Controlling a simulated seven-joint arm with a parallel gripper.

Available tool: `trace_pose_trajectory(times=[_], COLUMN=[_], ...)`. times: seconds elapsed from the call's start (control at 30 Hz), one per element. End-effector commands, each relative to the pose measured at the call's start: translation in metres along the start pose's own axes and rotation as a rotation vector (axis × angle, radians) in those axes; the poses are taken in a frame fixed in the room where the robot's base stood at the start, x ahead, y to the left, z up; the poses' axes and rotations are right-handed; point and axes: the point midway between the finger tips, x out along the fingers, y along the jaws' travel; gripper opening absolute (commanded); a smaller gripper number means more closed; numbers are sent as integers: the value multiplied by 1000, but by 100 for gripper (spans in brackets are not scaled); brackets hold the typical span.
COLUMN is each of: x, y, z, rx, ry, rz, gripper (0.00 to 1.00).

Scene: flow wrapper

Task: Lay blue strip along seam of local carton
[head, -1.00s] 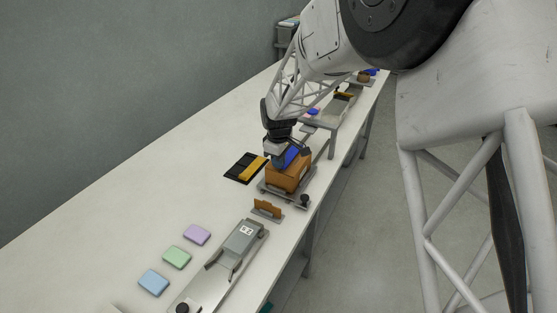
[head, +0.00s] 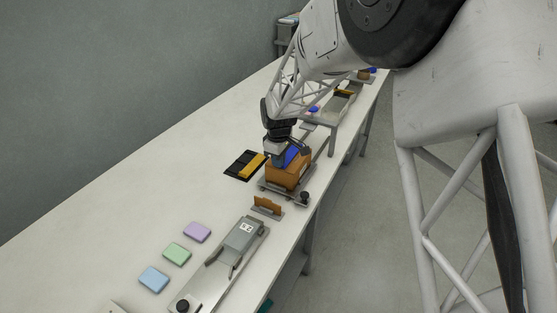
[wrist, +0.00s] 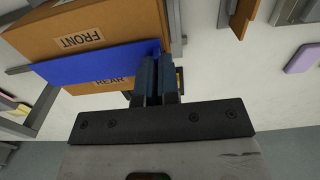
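The brown carton (head: 288,178) stands on a grey fixture in the head view. Its top also shows in the wrist view (wrist: 110,22), with a FRONT label on one side and a REAR label on the other. The blue strip (wrist: 95,63) runs across the carton between the two labels; its far end reaches past the carton's edge. The strip shows in the head view (head: 292,155) under my gripper (head: 287,153). In the wrist view my gripper (wrist: 157,56) has its fingers close together on the strip's near end. Whether the strip's underside touches the carton is hidden.
A black tray with a yellow strip (head: 245,166) lies left of the carton. A small brown upright holder (head: 267,206) and a grey device (head: 240,240) stand nearer. Purple, green and blue pads (head: 176,254) lie at front left. The left tabletop is clear.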

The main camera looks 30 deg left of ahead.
Motion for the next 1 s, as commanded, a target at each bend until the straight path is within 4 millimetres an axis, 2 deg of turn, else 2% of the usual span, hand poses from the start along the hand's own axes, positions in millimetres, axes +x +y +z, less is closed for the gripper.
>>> trace_pose_trajectory(times=[0.43, 0.63, 1.0], x=[1, 1, 1], y=[0, 0, 0], z=[0, 0, 0], rx=[0, 0, 0], ry=[0, 0, 0], rz=[0, 0, 0], gripper=[0, 32, 33])
